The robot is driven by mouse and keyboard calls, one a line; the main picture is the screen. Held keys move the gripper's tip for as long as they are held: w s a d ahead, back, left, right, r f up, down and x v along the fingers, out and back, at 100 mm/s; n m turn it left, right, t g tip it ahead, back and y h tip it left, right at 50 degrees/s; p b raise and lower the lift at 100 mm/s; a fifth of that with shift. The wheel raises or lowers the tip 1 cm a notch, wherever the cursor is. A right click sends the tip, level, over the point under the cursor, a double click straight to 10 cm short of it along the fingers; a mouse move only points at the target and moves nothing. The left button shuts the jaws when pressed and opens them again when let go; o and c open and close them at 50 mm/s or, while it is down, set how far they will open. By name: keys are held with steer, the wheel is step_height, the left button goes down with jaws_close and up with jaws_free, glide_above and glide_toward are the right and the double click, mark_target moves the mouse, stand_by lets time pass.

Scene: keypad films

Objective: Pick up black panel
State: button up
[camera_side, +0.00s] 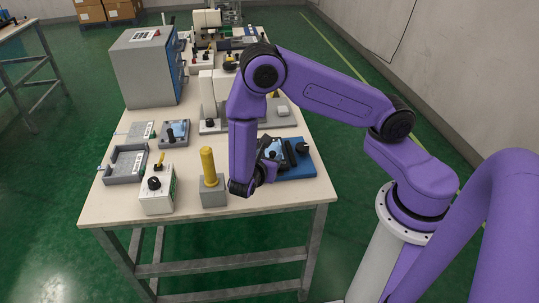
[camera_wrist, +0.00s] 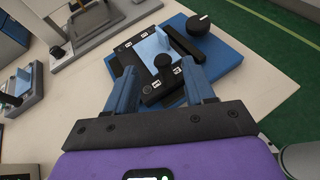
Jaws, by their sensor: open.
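The black panel (camera_wrist: 143,70) lies on a blue base (camera_wrist: 232,68) in the wrist view. A light-blue film (camera_wrist: 149,46) covers part of it, and small white labels and a black knob show on its face. A black bar handle (camera_wrist: 183,46) and a larger round knob (camera_wrist: 200,25) stand beyond it on the base. My gripper (camera_wrist: 160,72) is open, its two blue fingers apart at the near side of the panel, with nothing held between them. In the side view my gripper (camera_side: 265,174) is at the left of the blue base (camera_side: 304,168), partly hidden by my arm.
In the side view, a grey block with a yellow handle (camera_side: 208,165) stands close left of my gripper. A white switch box (camera_side: 157,190), a grey tray (camera_side: 124,165) and a grey cabinet (camera_side: 146,68) are farther left. The table's front right corner is clear.

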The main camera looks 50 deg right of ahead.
mark_target(272, 153)
steer(key=shift+s+x, duration=0.2)
steer(key=shift+x, duration=1.95)
jaws_close()
steer(key=shift+r, duration=0.8)
steer(key=s+a+r, duration=0.1)
steer(key=s+r, duration=1)
steer(key=s, duration=0.2)
steer(key=shift+s+a+r, duration=0.15)
steer(key=shift+s+a, duration=0.15)
steer(key=shift+s, duration=0.1)
